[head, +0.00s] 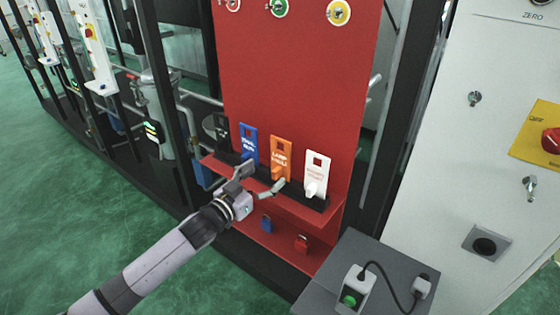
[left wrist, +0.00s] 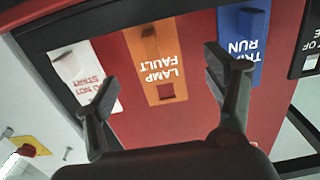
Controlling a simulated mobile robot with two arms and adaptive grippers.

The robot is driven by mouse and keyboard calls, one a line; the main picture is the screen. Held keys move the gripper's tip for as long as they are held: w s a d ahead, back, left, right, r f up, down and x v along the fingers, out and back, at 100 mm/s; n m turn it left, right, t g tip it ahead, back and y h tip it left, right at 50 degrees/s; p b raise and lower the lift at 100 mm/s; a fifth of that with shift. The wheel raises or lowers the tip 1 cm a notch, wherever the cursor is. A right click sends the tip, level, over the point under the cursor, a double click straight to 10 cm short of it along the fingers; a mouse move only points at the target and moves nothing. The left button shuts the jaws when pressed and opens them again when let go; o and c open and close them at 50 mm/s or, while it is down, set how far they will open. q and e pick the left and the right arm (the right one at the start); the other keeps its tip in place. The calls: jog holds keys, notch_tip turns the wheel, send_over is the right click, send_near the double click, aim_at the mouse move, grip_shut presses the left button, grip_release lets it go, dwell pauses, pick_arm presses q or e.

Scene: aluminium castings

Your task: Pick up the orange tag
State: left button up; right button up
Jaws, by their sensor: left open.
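The orange tag (head: 281,155) stands upright in a dark rack on the red board, between a blue tag (head: 249,143) and a white tag (head: 316,172). In the left wrist view the orange tag (left wrist: 160,68) appears upside down, reading "LAMP FAULT", with a square hole. My left gripper (head: 262,180) is open in front of the rack. In the left wrist view its fingers (left wrist: 158,75) are spread to either side of the orange tag, one toward the white tag (left wrist: 88,77) and one over the blue tag (left wrist: 243,42). I cannot tell whether they touch anything. My right gripper is not in view.
A black tag (head: 221,131) stands left of the blue one. The red board (head: 290,85) rises behind, with a red ledge (head: 290,206) below the rack. A grey box (head: 325,290) with a green button and cable stands at the lower right. Green floor is open at left.

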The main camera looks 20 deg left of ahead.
aim_at(280, 166)
pick_arm(q)
jog(key=shift+w+d, duration=0.25)
jog(key=shift+w, duration=0.45)
jog(key=shift+w+d+p, duration=0.25)
jog(key=shift+w+p, duration=0.2)
jog(key=shift+w, duration=0.05)
jog(key=p+x, duration=0.1)
jog(key=x, duration=0.2)
jog(key=shift+d+f, duration=0.15)
jog(key=shift+d, duration=0.05)
jog(key=shift+w+d+f, duration=0.1)
jog(key=shift+w+d, duration=0.1)
jog(key=shift+w, duration=0.3)
jog(key=shift+a, duration=0.1)
jog(key=shift+c, duration=0.3)
jog(key=c, duration=1.2)
